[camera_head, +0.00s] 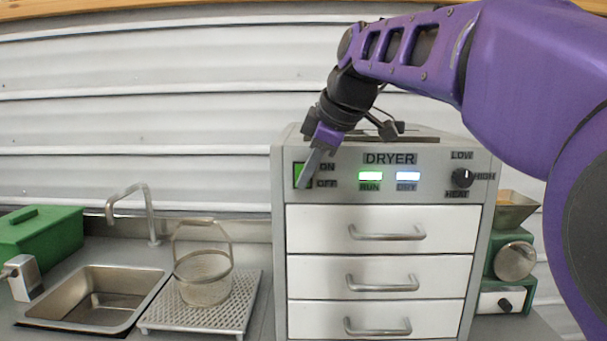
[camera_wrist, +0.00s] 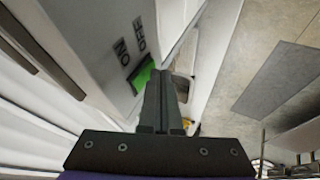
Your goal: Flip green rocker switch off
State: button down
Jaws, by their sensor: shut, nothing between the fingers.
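The green rocker switch (camera_head: 298,172) is on the left of the dryer's front panel, beside the ON and OFF labels. My gripper (camera_head: 304,184) is shut and empty, with its fingertips in front of the switch's lower part, by the OFF label. In the wrist view, the green switch (camera_wrist: 145,74) shows just beyond the closed fingers (camera_wrist: 160,75), which hide part of it. I cannot tell whether the fingertips touch it. The RUN light (camera_head: 370,176) glows green and the DRY light (camera_head: 408,176) glows bluish white.
The dryer (camera_head: 281,230) has three drawers with bar handles (camera_head: 387,232) below the panel. A heat knob (camera_head: 461,178) is at the panel's right. A sink (camera_head: 95,297), a wire basket (camera_head: 203,279) and a green box (camera_head: 42,232) stand left. A green scale-like device (camera_head: 512,262) stands right.

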jog(key=shift+w+f, duration=0.1)
jog(key=shift+w, duration=0.15)
dwell(0.3)
jog(key=shift+r+p, duration=0.85)
jog(key=shift+r, duration=0.1)
jog(key=shift+s, duration=0.15)
